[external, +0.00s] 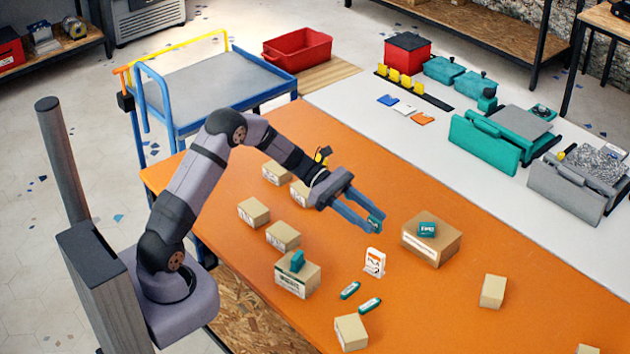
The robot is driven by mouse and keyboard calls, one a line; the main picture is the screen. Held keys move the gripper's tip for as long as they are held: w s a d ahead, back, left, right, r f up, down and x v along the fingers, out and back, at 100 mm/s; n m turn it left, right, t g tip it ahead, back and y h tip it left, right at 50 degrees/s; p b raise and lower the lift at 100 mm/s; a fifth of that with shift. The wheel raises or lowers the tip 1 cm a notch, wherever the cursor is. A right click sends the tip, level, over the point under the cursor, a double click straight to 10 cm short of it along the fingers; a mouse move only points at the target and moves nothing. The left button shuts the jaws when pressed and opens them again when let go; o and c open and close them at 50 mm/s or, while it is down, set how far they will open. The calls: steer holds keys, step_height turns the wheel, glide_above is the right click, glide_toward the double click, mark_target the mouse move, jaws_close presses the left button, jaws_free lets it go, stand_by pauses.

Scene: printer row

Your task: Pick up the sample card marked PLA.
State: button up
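My gripper (374,222) is above the middle of the orange table, fingers pointing right and down. A small teal piece, apparently a card (376,222), sits between its fingertips; its marking is too small to read. Similar teal pieces are in view: a card (427,229) with light lettering lies flat on a cardboard box, one piece (297,262) stands on another box, and two pieces, one (350,290) and another (370,305), lie on the table. I cannot tell from the lettering which is marked PLA.
A white stand-up sign (375,263) is just below my gripper in the picture. Cardboard boxes (283,236) stand left of it, with a larger box (440,245) to the right. Blue, white and orange flat pieces (404,109) lie on the white surface behind.

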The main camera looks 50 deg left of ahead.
glide_toward(384, 261)
steer(key=x, duration=0.4)
steer(key=shift+s+r, duration=0.15)
steer(key=shift+r, duration=0.05)
steer(key=shift+p+x, duration=0.75)
steer(key=shift+x, duration=0.85)
steer(key=shift+p+x, duration=0.85)
steer(key=shift+x, duration=1.3)
steer(key=shift+f, duration=0.2)
steer(key=shift+a, duration=0.1)
steer(key=shift+c, duration=0.3)
jaws_close()
